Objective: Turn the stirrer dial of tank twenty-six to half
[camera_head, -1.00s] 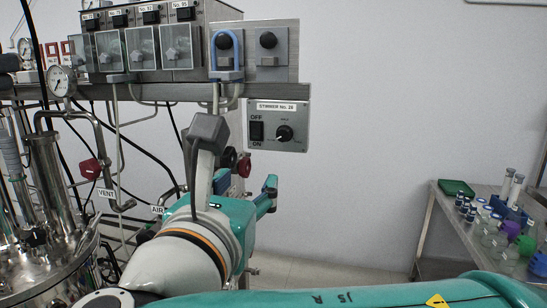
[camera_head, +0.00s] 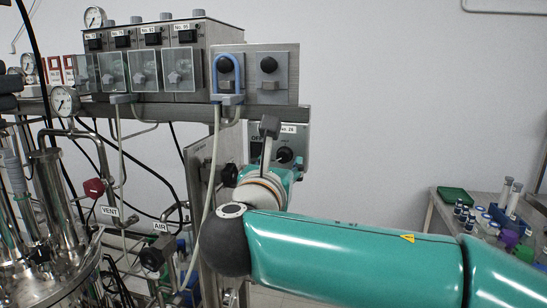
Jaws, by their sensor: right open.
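The stirrer box (camera_head: 303,138), a grey panel whose label reads "No. 26" where it shows, hangs below the rail in the middle of the view. Its black round dial (camera_head: 285,155) is partly visible; I cannot read its setting now. The off/on switch at its left is mostly covered by my wrist parts. My right gripper (camera_head: 297,171) is open, just below and in front of the dial, and largely hidden behind my own wrist. I cannot tell whether a finger touches the dial. My left gripper is not in view.
Covered dials (camera_head: 145,68) line the cabinet at left. Steel tank pipes and hoses crowd the lower left. A side bench (camera_head: 435,205) with bottles stands at right.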

